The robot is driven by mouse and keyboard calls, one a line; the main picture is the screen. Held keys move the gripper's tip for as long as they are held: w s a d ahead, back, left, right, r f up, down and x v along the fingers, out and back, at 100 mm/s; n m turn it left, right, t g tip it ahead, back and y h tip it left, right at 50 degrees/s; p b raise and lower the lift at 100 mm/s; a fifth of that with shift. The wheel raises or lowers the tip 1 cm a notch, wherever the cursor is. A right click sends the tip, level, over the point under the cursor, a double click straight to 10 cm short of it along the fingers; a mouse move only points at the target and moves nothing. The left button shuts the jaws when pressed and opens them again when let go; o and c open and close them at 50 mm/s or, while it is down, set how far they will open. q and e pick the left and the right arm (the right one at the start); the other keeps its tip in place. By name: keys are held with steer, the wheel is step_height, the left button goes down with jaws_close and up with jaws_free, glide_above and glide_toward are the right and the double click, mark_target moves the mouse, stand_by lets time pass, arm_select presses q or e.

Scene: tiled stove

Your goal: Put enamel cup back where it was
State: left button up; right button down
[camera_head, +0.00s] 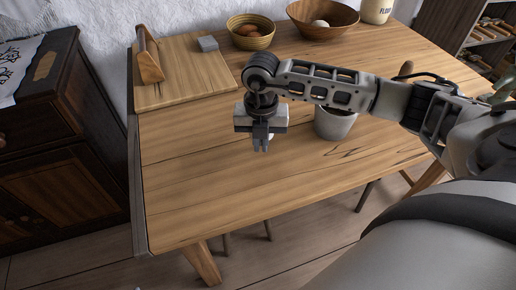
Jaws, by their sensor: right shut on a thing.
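My right gripper (261,147) hangs from the right arm with its fingers pointing down, over the middle of the wooden table. It is shut on a small pale thing, probably the enamel cup (270,137). Only a sliver of that thing shows beside the fingers. The gripper hides the rest, so its shape and whether it touches the table cannot be told. My left gripper is not in view.
A whitish pot (334,124) stands on the table (200,190), partly behind my right forearm. A board (190,78) with a wooden holder (149,58) and a grey block (207,44) lies back left. The table's front left is clear.

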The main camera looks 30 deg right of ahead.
mark_target(258, 162)
steer(key=shift+w+a+f, duration=0.15)
steer(key=shift+w+f, duration=0.2)
steer(key=shift+f, duration=0.1)
step_height(258, 162, down, 3)
steer(key=shift+f, duration=0.1)
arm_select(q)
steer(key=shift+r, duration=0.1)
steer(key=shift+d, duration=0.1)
arm_select(e)
steer(key=shift+f, duration=0.15)
steer(key=c, duration=1.6)
jaws_free()
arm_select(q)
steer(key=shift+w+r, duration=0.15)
arm_select(e)
steer(key=shift+o, duration=0.2)
